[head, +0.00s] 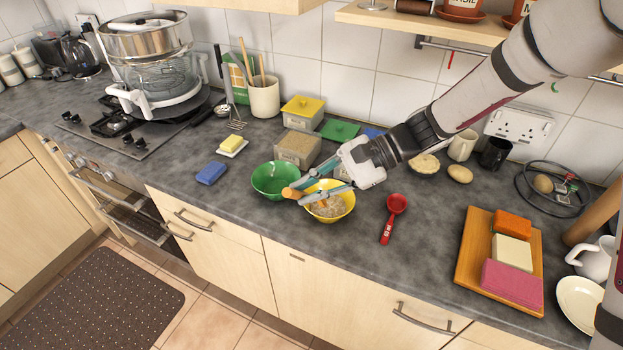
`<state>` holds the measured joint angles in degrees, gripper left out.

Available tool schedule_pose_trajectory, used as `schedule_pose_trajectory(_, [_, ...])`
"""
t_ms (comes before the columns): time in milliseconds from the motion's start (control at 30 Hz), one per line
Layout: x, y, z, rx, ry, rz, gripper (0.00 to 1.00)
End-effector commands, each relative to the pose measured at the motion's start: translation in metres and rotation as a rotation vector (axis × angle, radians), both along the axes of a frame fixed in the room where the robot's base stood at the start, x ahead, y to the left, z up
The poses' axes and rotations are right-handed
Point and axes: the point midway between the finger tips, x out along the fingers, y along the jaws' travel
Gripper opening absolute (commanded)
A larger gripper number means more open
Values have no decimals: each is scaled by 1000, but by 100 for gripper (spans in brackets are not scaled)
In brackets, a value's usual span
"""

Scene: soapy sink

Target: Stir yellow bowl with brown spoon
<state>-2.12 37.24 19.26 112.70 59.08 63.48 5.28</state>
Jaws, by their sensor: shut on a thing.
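The yellow bowl (347,211) stands near the counter's front edge and holds a pale, lumpy content. My gripper (300,192) reaches in from the upper right and is over the bowl's left side. It is shut on the brown spoon (290,193), whose rounded orange-brown end shows at the fingertips, between the green bowl and the yellow bowl. A small orange-brown bit also shows inside the yellow bowl. My fingers hide part of the spoon and the bowl's far rim, so I cannot tell how deep the spoon sits.
A green bowl (267,181) stands close at the left. A red scoop (394,216) lies to the right. Lidded containers (297,148) stand behind. A wooden tray (466,266) with several blocks is at the right. A blue sponge (211,172) lies left. Counter between scoop and tray is clear.

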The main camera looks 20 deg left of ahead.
Motion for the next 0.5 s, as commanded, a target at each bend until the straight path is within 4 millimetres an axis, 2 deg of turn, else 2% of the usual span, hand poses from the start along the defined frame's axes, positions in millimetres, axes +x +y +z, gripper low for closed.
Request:
schedule_pose_trajectory(33, [6,-1,-6,0,0,-2,0])
schedule_pose_trajectory(500, [29,-4,-31,0,-1,-2,0])
